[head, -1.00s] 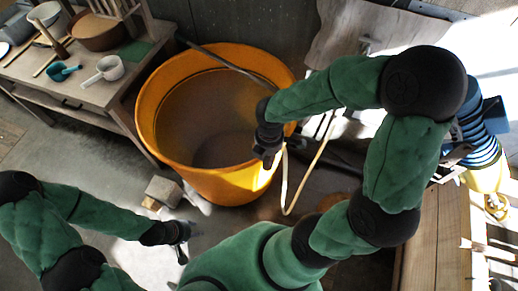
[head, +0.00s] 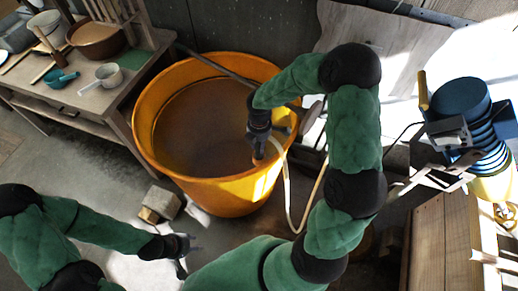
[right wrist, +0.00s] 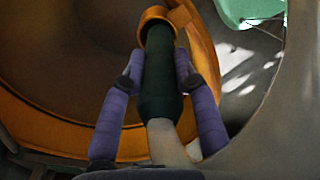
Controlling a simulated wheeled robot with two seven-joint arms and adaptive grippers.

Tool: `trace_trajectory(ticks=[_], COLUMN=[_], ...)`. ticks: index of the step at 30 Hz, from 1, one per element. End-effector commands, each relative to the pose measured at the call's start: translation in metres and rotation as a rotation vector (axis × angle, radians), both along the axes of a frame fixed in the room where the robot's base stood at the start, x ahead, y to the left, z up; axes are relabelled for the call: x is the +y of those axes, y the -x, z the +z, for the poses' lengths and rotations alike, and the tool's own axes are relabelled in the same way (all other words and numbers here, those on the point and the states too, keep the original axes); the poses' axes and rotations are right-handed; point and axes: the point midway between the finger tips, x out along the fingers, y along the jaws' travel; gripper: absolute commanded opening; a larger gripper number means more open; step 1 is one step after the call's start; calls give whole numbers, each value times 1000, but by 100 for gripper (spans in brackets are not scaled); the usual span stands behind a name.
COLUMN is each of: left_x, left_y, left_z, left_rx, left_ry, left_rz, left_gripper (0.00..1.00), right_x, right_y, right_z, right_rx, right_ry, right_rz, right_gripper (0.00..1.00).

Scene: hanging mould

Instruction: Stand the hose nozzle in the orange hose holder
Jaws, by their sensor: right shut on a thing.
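The hose nozzle (right wrist: 160,80), a dark green cylinder with a pale hose at its near end, lies between the purple fingers of my right gripper (right wrist: 160,88). The gripper is shut on it. The orange hose holder (right wrist: 153,13) shows as a ring at the nozzle's far end in the right wrist view. The two overlap there; I cannot tell whether the nozzle is inside the ring. In the head view my right gripper (head: 260,143) is at the right side of the orange tub and largely hides the nozzle. My left gripper (head: 184,252) is open and empty, low at the left.
The big orange tub (head: 165,160) holds brownish water. A pale hose (head: 290,205) loops down beside it. A workbench (head: 85,95) with pots and a dipper stands at the left. Blocks (head: 160,202) lie on the floor. A stacked blue object (head: 462,105) is at the right.

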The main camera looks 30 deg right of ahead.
Motion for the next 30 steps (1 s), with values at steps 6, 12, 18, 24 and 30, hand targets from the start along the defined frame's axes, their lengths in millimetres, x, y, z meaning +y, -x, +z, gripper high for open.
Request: trace_trajectory(ticks=[6,12,18,24,30], left_x=[0,0,0,0,0], left_y=[0,0,0,0,0], left_z=[-11,-15,-15,-18,-18], left_rx=[0,0,0,0,0], left_ry=[0,0,0,0,0], left_rz=[0,0,0,0,0], left_gripper=[40,40,40,40,40], right_x=[-2,-2,-2,-2,-1], right_y=[-4,-4,-4,-4,-4], right_z=[-26,-36,-36,-42,-42], right_rx=[3,-1,-1,0,0], right_ry=[0,0,0,0,0], right_rz=[1,-1,-1,-1,0], right_gripper=[0,0,0,0,54])
